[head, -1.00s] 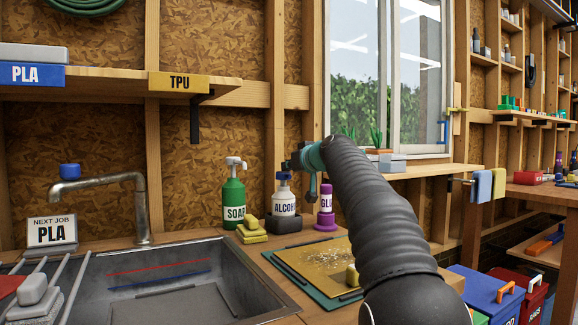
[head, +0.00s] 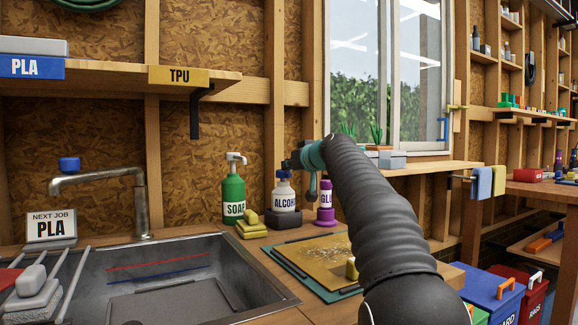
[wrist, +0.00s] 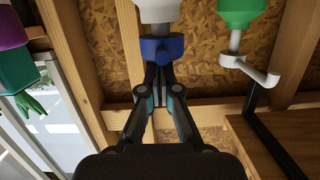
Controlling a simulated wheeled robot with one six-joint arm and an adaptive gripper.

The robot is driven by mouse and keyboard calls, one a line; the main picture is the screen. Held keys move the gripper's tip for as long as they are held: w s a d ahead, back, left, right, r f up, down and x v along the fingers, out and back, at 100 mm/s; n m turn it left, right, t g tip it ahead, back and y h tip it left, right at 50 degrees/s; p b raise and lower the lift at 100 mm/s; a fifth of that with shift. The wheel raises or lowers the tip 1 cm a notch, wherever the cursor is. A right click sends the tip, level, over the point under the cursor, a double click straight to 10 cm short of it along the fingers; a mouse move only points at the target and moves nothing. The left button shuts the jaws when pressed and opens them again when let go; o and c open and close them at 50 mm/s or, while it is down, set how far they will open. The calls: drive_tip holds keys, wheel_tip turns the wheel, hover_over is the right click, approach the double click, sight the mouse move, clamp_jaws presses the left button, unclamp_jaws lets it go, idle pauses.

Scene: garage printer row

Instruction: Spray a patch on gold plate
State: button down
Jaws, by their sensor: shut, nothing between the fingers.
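The gold plate (head: 318,258), with pale specks on its surface, lies on a green mat on the wooden counter; my arm hides its right side. The white ALCOHOL bottle (head: 284,199), with a blue spray top, stands upright in a dark holder behind the plate. My gripper (head: 290,164) is shut and empty by the top of this bottle. In the wrist view its closed fingertips (wrist: 159,76) are at or very near the blue top (wrist: 162,48); I cannot tell if they touch.
A green SOAP bottle (head: 233,190) and yellow sponges (head: 250,225) stand left of the alcohol. A purple GLUE bottle (head: 326,206) is close on its right. The sink (head: 200,250) is at front left. The TPU shelf (head: 120,85) overhangs at upper left.

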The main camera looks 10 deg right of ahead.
drive_tip(key=s+d+r+b, duration=0.1)
drive_tip(key=s+d+r, duration=0.2)
drive_tip(key=s, duration=0.6)
drive_tip(key=shift+s+r, duration=0.25)
drive_tip(key=shift+r, duration=0.9)
drive_tip(key=shift+d, duration=0.2)
